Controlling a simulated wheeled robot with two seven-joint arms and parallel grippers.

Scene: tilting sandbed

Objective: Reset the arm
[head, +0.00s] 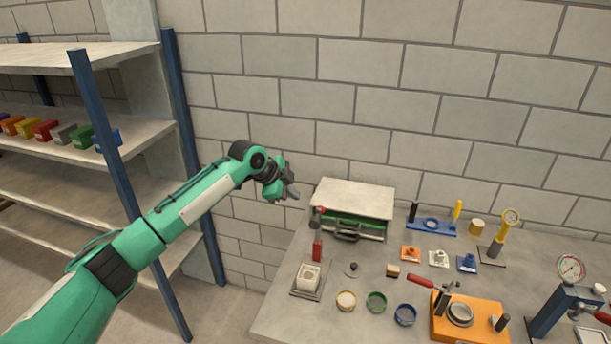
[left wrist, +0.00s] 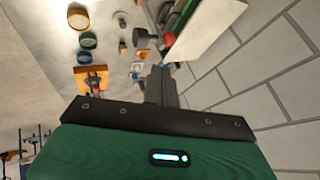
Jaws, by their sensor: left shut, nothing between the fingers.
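My left arm reaches in from the left in the head view, green with black joints. Its gripper (head: 292,193) is shut and empty, held in the air in front of the block wall, left of the sandbed box. In the left wrist view its fingers (left wrist: 161,84) are together with nothing between them. The sandbed (head: 352,199) has a pale flat top tilted over a green body with a dark handle at its front. It stands at the back left of the table. My right gripper is not in view.
The table (head: 285,318) carries several rings, an orange fixture (head: 478,325), a yellow gauge stand (head: 503,232) and a blue press (head: 556,305). The space between shelf and table is open.

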